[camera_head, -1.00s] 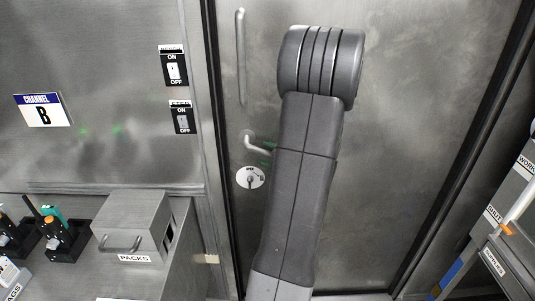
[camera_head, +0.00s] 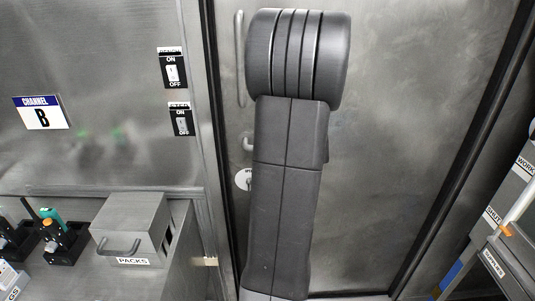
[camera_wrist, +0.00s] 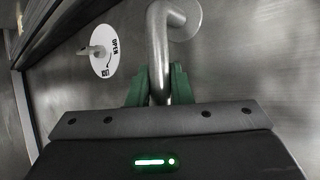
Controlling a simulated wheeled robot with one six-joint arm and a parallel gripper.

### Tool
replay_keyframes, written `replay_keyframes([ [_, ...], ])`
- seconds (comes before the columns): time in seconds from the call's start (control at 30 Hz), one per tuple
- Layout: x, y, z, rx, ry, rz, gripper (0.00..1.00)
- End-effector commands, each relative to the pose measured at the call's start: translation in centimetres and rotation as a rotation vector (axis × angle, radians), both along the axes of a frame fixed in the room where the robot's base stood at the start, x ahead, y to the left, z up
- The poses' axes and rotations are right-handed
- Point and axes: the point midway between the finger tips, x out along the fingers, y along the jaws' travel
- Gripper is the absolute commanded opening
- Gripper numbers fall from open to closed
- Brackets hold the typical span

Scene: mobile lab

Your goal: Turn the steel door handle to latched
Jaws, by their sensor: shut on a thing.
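The steel door handle (camera_wrist: 158,45) is a bent round bar on a round mount at the top of the wrist view. Its bar runs down between the green fingers of my gripper (camera_wrist: 158,84), which is shut on it. In the head view only the left end of the handle (camera_head: 247,144) shows; my arm hides the rest and my gripper. A white round plate (camera_wrist: 104,52) with the word OPEN and a small steel knob (camera_wrist: 87,50) is left of the handle. The plate (camera_head: 242,180) is partly hidden in the head view.
The steel door (camera_head: 400,130) fills the middle, with a tall vertical pull bar (camera_head: 240,60) above the handle. Shelving (camera_head: 510,230) stands at right.

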Motion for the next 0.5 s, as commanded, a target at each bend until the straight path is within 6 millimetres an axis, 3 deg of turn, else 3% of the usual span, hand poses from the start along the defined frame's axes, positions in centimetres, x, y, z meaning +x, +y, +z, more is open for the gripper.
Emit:
replay_keyframes([
  [0.47, -0.03, -0.01, 0.51, -0.071, 0.000, 0.001, 0.00],
  [0.5, -0.02, -0.01, 0.52, -0.071, -0.001, 0.000, 0.27],
])
